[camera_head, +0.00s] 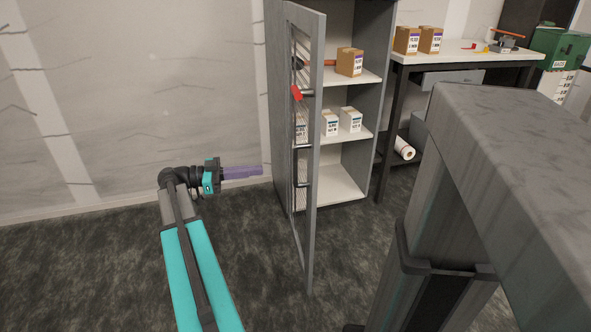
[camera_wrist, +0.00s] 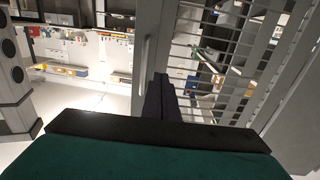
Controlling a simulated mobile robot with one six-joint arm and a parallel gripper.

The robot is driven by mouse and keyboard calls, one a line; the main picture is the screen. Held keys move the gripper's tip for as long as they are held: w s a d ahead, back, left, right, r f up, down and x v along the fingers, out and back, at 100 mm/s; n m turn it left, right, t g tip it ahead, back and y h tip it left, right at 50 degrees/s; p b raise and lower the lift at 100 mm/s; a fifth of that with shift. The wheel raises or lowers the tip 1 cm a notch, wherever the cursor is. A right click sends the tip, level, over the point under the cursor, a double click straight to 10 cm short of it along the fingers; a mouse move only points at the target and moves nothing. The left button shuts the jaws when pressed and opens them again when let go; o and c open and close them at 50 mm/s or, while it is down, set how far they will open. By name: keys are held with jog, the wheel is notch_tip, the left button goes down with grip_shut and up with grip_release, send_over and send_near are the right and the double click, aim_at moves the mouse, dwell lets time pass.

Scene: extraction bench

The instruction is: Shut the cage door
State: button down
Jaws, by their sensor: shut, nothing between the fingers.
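The cage door (camera_head: 316,150) is a grey framed door with a wire grille, and it stands wide open, swung out from the grey cabinet (camera_head: 357,175). In the wrist view, the fingers (camera_wrist: 161,90) lie in front of the door's frame and grille (camera_wrist: 215,60). I cannot tell whether they touch it.
Boxes (camera_head: 350,62) stand on the cabinet shelves. A workbench (camera_head: 460,55) with boxes and tools is at the right, with a paper roll (camera_head: 403,148) below. A large grey beam (camera_head: 510,150) fills the right foreground. Dark floor (camera_head: 90,260) is clear at the left.

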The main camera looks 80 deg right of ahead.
aim_at(307, 165)
jog(key=shift+s, duration=0.15)
jog(key=b+x, duration=0.3)
jog(key=x, duration=1)
jog(key=shift+s+d, duration=0.25)
jog(key=shift+s, duration=0.05)
